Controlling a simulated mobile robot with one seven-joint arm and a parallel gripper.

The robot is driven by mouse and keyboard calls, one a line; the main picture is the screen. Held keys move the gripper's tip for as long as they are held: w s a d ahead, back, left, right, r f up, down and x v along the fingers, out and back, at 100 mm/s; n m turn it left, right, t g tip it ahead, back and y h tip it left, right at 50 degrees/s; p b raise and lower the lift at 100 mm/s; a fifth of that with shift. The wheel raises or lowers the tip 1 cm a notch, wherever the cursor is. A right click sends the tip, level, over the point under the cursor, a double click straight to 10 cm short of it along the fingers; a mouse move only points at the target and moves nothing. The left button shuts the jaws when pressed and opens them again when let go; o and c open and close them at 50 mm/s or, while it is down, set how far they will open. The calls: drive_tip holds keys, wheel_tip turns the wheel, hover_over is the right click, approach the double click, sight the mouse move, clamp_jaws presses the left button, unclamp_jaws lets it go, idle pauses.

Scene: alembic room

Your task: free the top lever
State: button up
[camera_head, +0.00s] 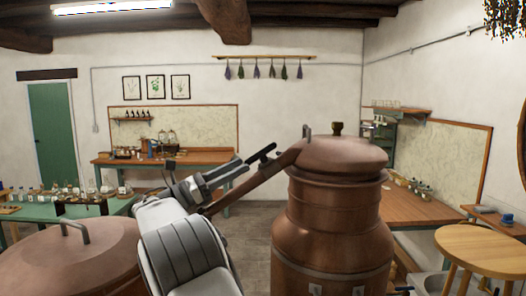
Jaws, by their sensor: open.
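A tall copper still (330,225) stands right of centre, with a domed lid (342,154). A small upright handle (307,131) and a dark brass knob (337,128) sit on the lid. A copper pipe (240,192) slopes from the lid down to the left. My gripper (261,158) is open, its dark fingers pointing up and right, just left of the lid and in front of or above the pipe. I see nothing between the fingers. I cannot tell which part is the top lever; my arm hides some of the pipe.
Another copper vessel (70,262) with a handle stands at the lower left. A green table (100,209) with bottles is behind it. A wooden bench (412,207) lies right of the still, and a round wooden table (484,248) stands at the lower right.

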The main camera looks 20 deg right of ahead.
sight(265, 153)
drive_tip(key=p+x, duration=0.2)
drive_tip(key=x, duration=0.5)
drive_tip(key=shift+d+r, duration=0.15)
drive_tip(key=shift+d, duration=0.1)
drive_tip(key=shift+c, duration=0.4)
clamp_jaws()
